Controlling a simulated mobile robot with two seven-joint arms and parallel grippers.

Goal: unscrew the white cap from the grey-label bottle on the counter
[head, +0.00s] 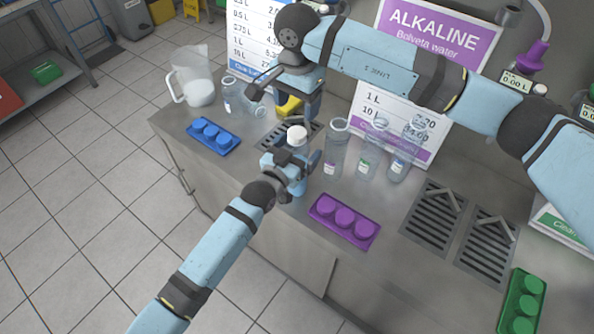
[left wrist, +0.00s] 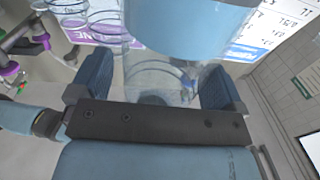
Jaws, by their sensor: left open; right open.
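The bottle with the white cap (head: 297,133) stands upright near the front of the counter (head: 262,165). Its clear body (head: 299,149) shows just under the cap; its label is hidden by my left gripper. My left gripper (head: 291,163) is open, with its fingers on either side of the bottle's body below the cap. In the left wrist view the clear bottle (left wrist: 158,76) is between the two open fingers; I cannot tell if they touch it. My right gripper (head: 284,100) is open and empty, above and behind the cap, apart from it.
Several clear bottles (head: 335,150) stand close at right; another bottle (head: 245,95) and a pitcher (head: 193,75) are at back left. Blue (head: 213,136), purple (head: 344,220) and green (head: 522,301) cap trays lie on the counter. A yellow object (head: 289,106) is behind my right gripper.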

